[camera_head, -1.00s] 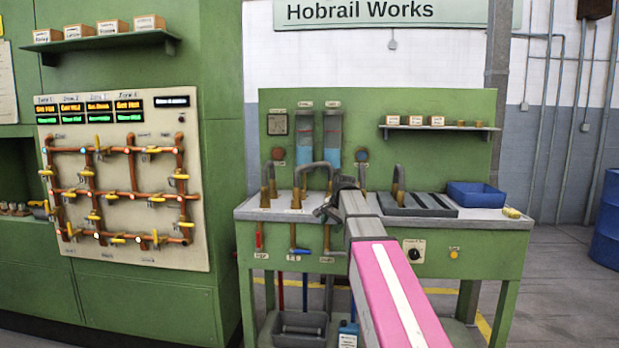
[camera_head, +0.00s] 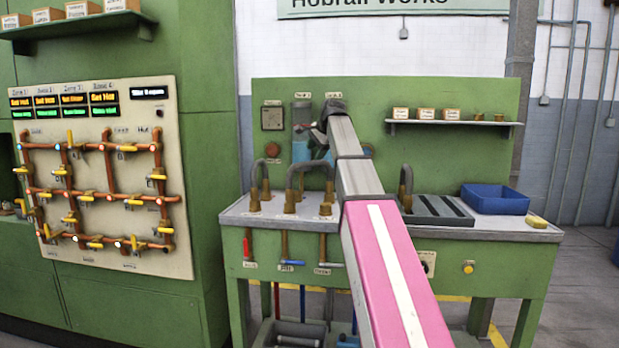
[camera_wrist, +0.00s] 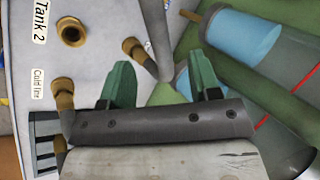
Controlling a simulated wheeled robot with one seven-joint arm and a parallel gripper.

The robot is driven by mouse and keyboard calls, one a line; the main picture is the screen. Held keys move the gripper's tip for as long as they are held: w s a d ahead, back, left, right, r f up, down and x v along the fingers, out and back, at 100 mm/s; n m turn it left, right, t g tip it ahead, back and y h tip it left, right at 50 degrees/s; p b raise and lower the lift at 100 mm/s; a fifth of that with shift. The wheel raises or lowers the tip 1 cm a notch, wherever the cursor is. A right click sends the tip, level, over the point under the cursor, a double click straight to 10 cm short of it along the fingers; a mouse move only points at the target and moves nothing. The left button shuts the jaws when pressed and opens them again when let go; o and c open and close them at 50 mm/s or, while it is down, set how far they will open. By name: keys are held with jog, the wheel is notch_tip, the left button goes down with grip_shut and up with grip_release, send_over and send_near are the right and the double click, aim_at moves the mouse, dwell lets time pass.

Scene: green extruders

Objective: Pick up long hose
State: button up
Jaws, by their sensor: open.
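A wide grey arched hose (camera_head: 309,165), which looks like the long hose, stands on brass fittings on the bench top. A narrower grey arched hose (camera_head: 257,167) stands to its left, and another (camera_head: 403,177) shows to the right beside my arm. My gripper (camera_head: 304,128) is raised above the wide hose, in front of the tanks at the back panel. In the wrist view my green fingers (camera_wrist: 162,80) are apart with nothing visibly clamped. A grey hose section (camera_wrist: 155,35) appears beyond and between them; which hose it is, I cannot tell.
The bench top (camera_head: 343,224) carries brass fittings, one (camera_wrist: 70,30) by a "Tank 2" label. A blue bin (camera_head: 495,198) and slotted tray (camera_head: 437,208) sit on the right. A pipe panel (camera_head: 100,180) is on the left. Valve handles hang below the bench front.

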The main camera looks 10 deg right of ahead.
aim_at(311, 162)
jog(key=x, duration=0.9)
jog(key=shift+w+f, duration=0.1)
jog(key=shift+f, duration=0.1)
grip_shut()
